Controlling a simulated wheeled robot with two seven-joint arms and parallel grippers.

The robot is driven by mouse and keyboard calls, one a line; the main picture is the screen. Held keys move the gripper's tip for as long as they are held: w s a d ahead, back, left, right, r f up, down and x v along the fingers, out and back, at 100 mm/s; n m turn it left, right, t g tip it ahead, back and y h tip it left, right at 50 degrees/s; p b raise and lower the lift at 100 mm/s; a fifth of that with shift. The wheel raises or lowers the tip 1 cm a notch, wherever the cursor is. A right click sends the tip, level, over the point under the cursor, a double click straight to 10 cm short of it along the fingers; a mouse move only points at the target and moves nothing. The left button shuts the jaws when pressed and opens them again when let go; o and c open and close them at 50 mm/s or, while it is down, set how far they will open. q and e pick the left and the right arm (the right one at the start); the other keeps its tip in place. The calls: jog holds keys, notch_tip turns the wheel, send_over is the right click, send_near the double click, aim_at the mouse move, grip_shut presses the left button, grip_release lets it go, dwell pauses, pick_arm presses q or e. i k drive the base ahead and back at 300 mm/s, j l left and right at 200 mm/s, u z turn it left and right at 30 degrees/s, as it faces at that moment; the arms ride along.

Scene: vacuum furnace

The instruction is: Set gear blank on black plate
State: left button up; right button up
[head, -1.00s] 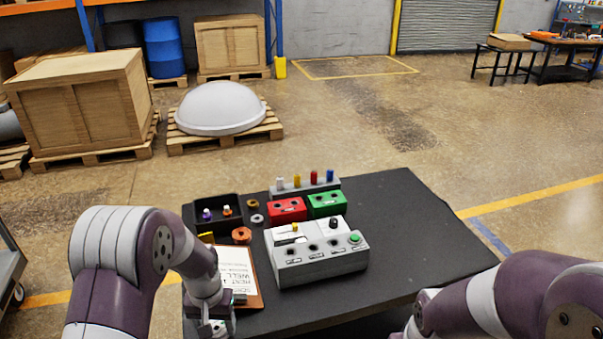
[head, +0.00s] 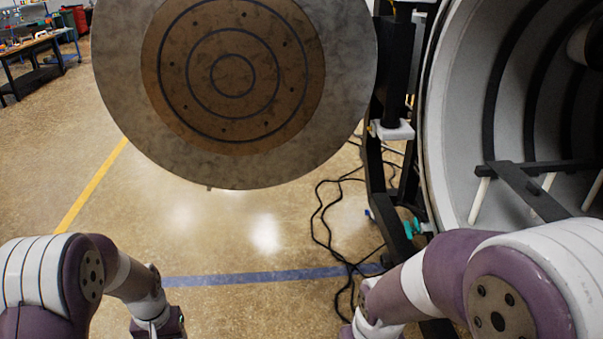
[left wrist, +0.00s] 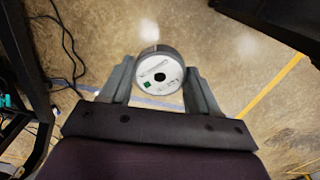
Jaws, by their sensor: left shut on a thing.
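My left gripper (left wrist: 158,74) is shut on a round, pale grey disc with a dark centre hole and a small green mark, which I take as the gear blank (left wrist: 148,81). The disc sits between the two fingers, above the floor. In the head view my left wrist shows at the bottom edge, and the fingers and disc are out of frame. My right arm comes in at the lower right, its gripper out of view. No black plate is clear to see; a dark frame (head: 525,190) on white posts stands inside the furnace chamber at the right.
The open round furnace door (head: 340,60) fills the upper left middle. The chamber's pale wall (head: 455,110) opens at the right. A black hinge post (head: 395,70) stands between them. Black cables (head: 322,205) lie on the floor. The floor at the left is clear.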

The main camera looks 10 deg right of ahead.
aim_at(511, 172)
jog(key=i+l+z, duration=0.25)
jog(key=i+z, duration=0.15)
jog(key=i, duration=0.35)
jog(key=i+z, duration=0.4)
jog(key=i, duration=0.3)
jog(key=i+j+z, duration=0.2)
jog(key=i+z, duration=0.2)
jog(key=i, duration=0.35)
jog(key=i+l+z, duration=0.1)
jog(key=z, duration=0.35)
jog(key=i+z, duration=0.2)
jog(key=z, duration=0.2)
jog(key=i+z, duration=0.15)
jog(key=z, duration=0.3)
jog(key=i+z, duration=0.1)
jog(key=z, duration=0.3)
jog(key=i+j+z, duration=0.15)
jog(key=z, duration=0.3)
jog(key=i+j+z, duration=0.1)
jog(key=z, duration=0.35)
